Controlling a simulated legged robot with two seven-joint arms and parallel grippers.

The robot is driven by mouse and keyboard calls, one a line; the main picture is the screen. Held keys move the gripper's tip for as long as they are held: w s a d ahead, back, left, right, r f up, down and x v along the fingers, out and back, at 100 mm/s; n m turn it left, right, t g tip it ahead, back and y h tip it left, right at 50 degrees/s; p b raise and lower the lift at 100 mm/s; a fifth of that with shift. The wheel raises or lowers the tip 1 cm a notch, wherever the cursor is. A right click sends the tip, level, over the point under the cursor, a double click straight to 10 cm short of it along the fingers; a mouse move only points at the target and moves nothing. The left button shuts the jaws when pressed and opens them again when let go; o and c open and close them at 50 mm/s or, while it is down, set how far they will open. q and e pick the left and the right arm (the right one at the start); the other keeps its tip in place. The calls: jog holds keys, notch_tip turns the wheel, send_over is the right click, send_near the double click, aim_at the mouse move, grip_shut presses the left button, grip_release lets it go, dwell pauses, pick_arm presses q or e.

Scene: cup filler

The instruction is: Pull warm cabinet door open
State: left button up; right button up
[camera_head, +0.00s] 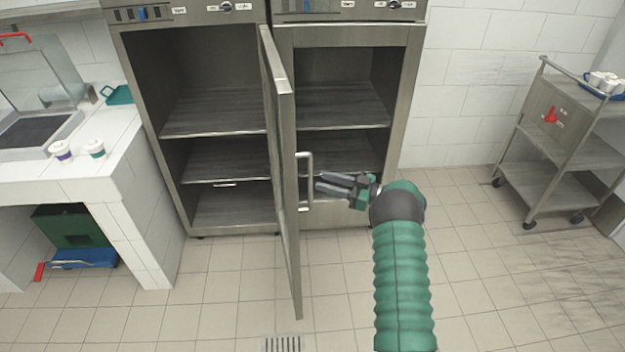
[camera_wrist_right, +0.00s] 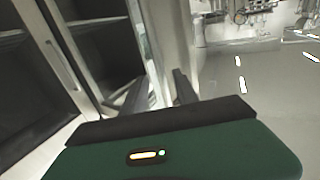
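Two tall metal cabinets stand side by side in the head view; their labels are too small to read. The left cabinet (camera_head: 155,110) has its door (camera_head: 286,150) swung far out, baring its shelves. A vertical bar handle (camera_head: 306,207) sits on the right-hand face of that door. The right cabinet (camera_head: 405,100) shows shelves inside its frame; I cannot tell whether glass covers them. My right gripper (camera_head: 318,184) is just right of the handle, fingers pointing at it. In the right wrist view its fingers (camera_wrist_right: 160,88) are apart with nothing visible between them. My left gripper is out of view.
A white tiled counter (camera_head: 115,150) with two cups (camera_head: 60,150) stands at the left. A metal cart (camera_head: 545,150) with cups on top stands at the right. The tiled floor (camera_head: 480,240) between cabinets and cart is clear. A drain grate (camera_head: 284,343) lies below the door.

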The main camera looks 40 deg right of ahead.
jog(key=v, duration=1.1)
jog(key=shift+b, duration=0.4)
jog(key=shift+f, duration=0.1)
